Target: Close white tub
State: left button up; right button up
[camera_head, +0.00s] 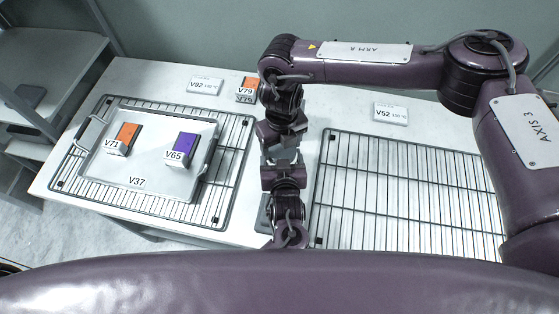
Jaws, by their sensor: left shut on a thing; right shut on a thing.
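I cannot make out a white tub in the head view. A shallow pale tray labelled V37 (150,183), with raised side handles, lies on the left wire rack. It holds an orange-topped block labelled V71 (122,138) and a purple-topped block labelled V65 (180,149). My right arm reaches in from the right and bends down at the middle of the table.
The left wire rack (235,145) lies under the tray. The right wire rack (410,195) shows no objects on it. An orange block labelled V79 (246,88) stands at the back. Label plates V92 (205,86) and V52 (391,112) lie behind the racks. Grey shelving (45,70) stands left.

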jog(key=m, duration=1.2)
jog(key=o, duration=1.1)
jog(key=shift+r, duration=2.25)
jog(key=shift+c, duration=0.5)
